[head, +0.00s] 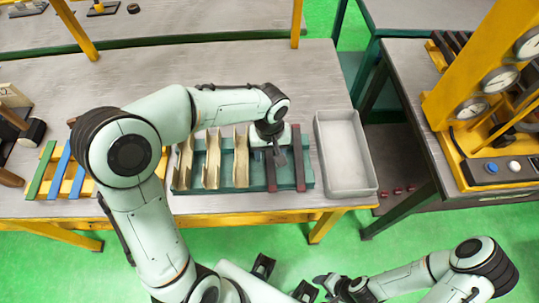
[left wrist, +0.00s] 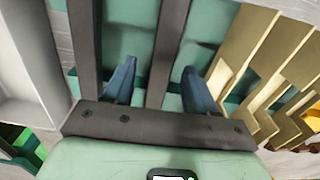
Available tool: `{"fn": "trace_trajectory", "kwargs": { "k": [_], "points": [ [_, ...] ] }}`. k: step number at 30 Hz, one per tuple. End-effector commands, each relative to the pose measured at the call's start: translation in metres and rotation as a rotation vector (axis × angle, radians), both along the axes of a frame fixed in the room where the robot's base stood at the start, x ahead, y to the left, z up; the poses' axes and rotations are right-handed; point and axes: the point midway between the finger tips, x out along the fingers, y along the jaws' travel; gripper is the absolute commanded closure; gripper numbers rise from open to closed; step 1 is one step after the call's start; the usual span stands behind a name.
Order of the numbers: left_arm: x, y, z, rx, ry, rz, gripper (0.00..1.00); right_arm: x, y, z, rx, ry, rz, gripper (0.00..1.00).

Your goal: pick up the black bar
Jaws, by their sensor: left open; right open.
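Two black bars lie across the right end of a teal fixture (head: 222,185) on the table. The left black bar (head: 271,175) is partly hidden under my left gripper (head: 277,155); the right black bar (head: 299,170) is beside it. In the left wrist view the blue fingers of the left gripper (left wrist: 158,68) are open. One black bar (left wrist: 169,45) runs between them, with gaps showing on both sides, and the other black bar (left wrist: 85,45) is outside the left finger. My right gripper (head: 325,284) is low at the front, away from the table, empty and open.
Several gold brackets (head: 212,160) stand in the fixture left of the bars. An empty grey tray (head: 345,118) is close on the right. Coloured strips (head: 62,172) lie at the left. A yellow machine with gauges (head: 490,100) stands at far right.

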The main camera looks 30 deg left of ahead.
Motion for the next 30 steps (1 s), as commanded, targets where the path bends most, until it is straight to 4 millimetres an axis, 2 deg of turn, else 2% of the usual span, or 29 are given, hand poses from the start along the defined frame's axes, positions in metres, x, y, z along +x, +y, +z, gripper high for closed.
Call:
{"fn": "trace_trajectory", "kwargs": {
  "k": [8,13,14,25,30],
  "points": [
    [0.000,0.000,-0.005,0.000,0.000,0.000,0.44,0.000,0.000,0.000,0.000,0.000,0.000,0.39],
    [0.000,0.000,-0.004,0.000,0.000,0.000,0.96,0.000,0.000,0.000,0.000,0.000,0.000,0.39],
    [0.000,0.000,-0.004,0.000,0.000,0.000,1.00,0.000,0.000,0.000,0.000,0.000,0.000,0.39],
    [0.000,0.000,-0.002,0.000,-0.002,0.000,1.00,0.000,0.000,0.000,0.000,0.000,0.000,0.39],
    [0.001,0.000,0.012,0.001,-0.004,0.000,1.00,0.001,0.000,0.002,0.000,-0.001,0.000,0.39]
  ]
}}
